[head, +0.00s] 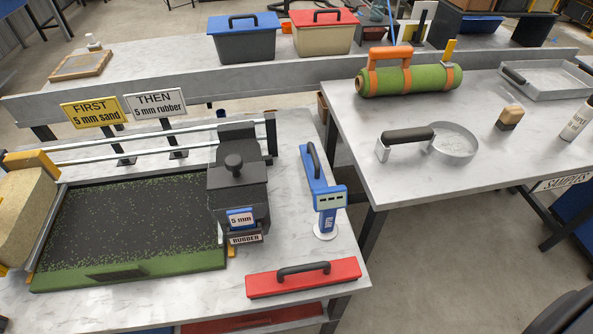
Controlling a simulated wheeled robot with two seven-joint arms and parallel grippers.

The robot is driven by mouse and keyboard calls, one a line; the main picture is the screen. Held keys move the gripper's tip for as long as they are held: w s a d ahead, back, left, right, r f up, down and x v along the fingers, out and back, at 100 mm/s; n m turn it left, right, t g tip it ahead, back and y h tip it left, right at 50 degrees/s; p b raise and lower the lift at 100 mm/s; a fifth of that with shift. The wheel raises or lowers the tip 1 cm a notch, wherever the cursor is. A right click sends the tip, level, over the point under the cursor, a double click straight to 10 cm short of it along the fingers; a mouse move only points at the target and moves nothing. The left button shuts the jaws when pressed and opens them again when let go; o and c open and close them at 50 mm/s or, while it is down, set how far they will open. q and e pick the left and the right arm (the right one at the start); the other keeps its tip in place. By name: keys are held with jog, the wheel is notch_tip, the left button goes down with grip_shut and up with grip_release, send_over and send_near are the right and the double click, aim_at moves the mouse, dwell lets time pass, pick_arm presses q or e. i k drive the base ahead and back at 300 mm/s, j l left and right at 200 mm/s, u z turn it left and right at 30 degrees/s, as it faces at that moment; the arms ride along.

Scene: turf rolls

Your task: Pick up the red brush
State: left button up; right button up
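The red brush (335,278) is a long red block with a black handle on top. It lies on the near right part of the marble-topped table (185,298), near the front edge, handle up, and looks unobstructed. Its underside is hidden. Neither of my grippers shows in the head view.
A blue-bodied tool with a dark handle (310,165) lies behind the brush, beside a blue gauge (328,205). A dark hopper labelled rubber (237,190) stands over the dark, green-edged turf tray (125,225). The right table (400,190) holds a green turf roll (415,80).

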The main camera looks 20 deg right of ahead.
aim_at(304, 274)
jog(key=z, duration=0.8)
jog(key=u, duration=1.45)
jog(key=z, duration=1.45)
